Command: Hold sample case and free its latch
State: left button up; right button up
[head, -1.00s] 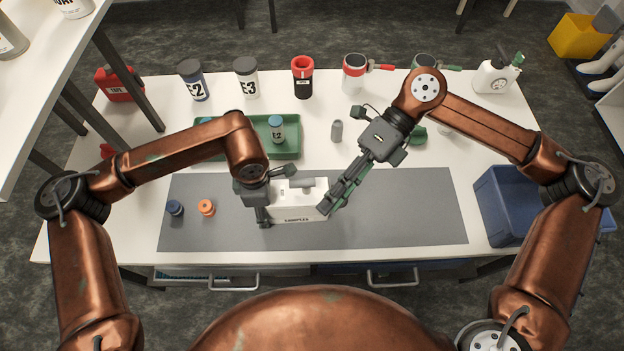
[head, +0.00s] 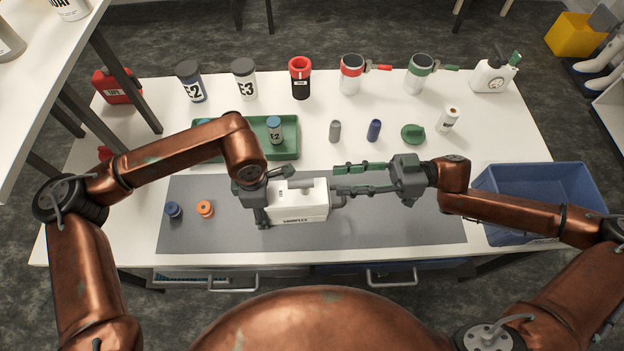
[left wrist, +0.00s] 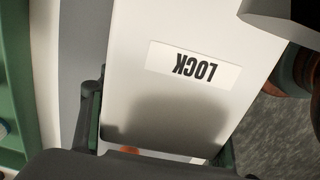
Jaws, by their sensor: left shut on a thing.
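The white sample case (head: 300,206), marked SAMPLES on its front, sits on the grey mat. A grey handle (head: 295,188) lies on its top. My left gripper (head: 272,195) is shut on its left end, one finger at the front and one behind. In the left wrist view the case's white face (left wrist: 170,95) with an upside-down LOCK label (left wrist: 194,64) lies between the fingers. My right gripper (head: 338,180) is open and empty, its fingers lying level just right of the case. A small grey part (head: 337,201) shows at the case's right end; I cannot tell whether it is the latch.
A blue cap (head: 173,210) and an orange cap (head: 205,208) lie left of the case. A green tray (head: 215,152) with a vial stands behind. Several bottles and cups line the back. A blue bin (head: 540,180) is at the right. The mat's front right is clear.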

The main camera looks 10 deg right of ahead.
aim_at(312, 180)
jog(key=a, duration=0.8)
jog(key=shift+a, duration=0.1)
jog(key=shift+c, duration=0.7)
grip_shut()
